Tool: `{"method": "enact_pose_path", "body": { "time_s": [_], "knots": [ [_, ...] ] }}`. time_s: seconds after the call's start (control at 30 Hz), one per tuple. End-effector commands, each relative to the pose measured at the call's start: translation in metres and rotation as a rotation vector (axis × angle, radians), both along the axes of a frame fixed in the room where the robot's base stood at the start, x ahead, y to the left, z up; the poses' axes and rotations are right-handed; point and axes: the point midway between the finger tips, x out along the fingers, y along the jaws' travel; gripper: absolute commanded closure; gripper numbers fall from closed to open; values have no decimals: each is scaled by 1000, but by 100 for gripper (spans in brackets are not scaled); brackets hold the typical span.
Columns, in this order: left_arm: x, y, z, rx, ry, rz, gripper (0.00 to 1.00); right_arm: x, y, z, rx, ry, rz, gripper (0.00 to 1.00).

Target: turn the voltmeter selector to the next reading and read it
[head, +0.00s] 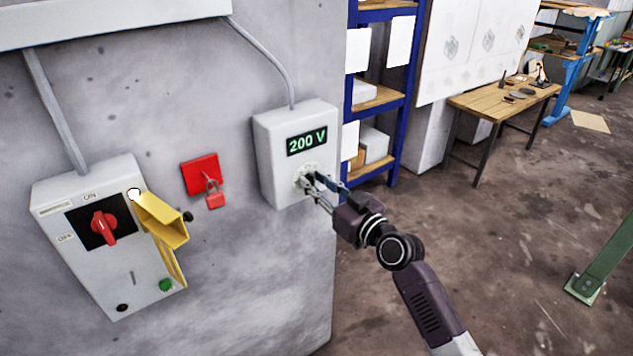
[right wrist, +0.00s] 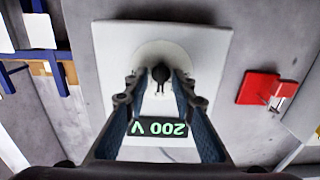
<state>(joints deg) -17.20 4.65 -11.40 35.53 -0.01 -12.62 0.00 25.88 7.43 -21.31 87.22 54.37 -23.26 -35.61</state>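The voltmeter (head: 268,150) is a pale box on the wall, and its green display (head: 306,141) reads 200 V. In the right wrist view the same display (right wrist: 158,127) appears upside down. The selector, a small black knob (right wrist: 161,73) on a round pale dial (right wrist: 150,52), sits below the display. My right gripper (head: 312,181) is at the dial, its fingers partly hiding it in the head view. In the right wrist view its fingertips (right wrist: 161,78) stand on either side of the knob, with a gap visible between them. Contact cannot be told. My left gripper is out of view.
Left of the voltmeter are a red plate (head: 200,172) with a red padlock (head: 214,196) and a switch box (head: 62,208) with a red rotary handle (head: 103,226) and an open yellow flap (head: 160,219).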

Motion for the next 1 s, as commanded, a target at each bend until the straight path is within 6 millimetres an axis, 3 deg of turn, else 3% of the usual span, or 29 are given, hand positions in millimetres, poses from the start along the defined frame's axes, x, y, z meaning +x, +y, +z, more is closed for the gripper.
{"method": "enact_pose_path", "body": {
  "time_s": [0.13, 0.37, 0.77, 1.0],
  "knots": [
    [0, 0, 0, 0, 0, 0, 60, 0, 0, 0, 0, 0, 0, 76],
    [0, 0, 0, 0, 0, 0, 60, 0, 0, 0, 0, 0, 0, 100],
    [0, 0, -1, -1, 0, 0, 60, 0, 0, 0, 21, 14, 0, 100],
    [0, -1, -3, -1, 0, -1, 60, 0, 0, 0, 119, 85, 0, 100]
  ]
}}
